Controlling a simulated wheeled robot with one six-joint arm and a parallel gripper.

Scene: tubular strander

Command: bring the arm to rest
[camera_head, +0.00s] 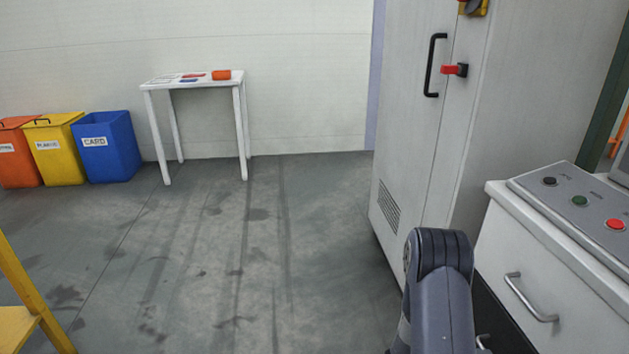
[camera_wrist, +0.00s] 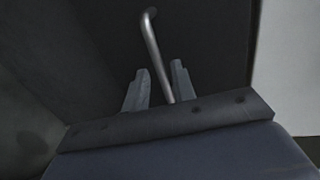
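My arm (camera_head: 440,285) shows in the head view as a dark grey link and joint at the bottom, in front of the white cabinet and left of the control desk. My gripper is hidden in the head view. In the wrist view my gripper (camera_wrist: 159,67) has its two grey fingers apart. A bent metal bar, like a handle (camera_wrist: 153,40), shows in the gap between them against a dark surface. I cannot tell whether it is between the fingers or beyond them. No contact with either finger is clear.
A tall cabinet (camera_head: 415,150) and a control desk (camera_head: 550,250) with buttons stand close on the right. A white table (camera_head: 160,85) and several bins, one a blue bin (camera_head: 108,150), stand at the back left. A yellow frame (camera_head: 30,290) is at left. The middle floor is clear.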

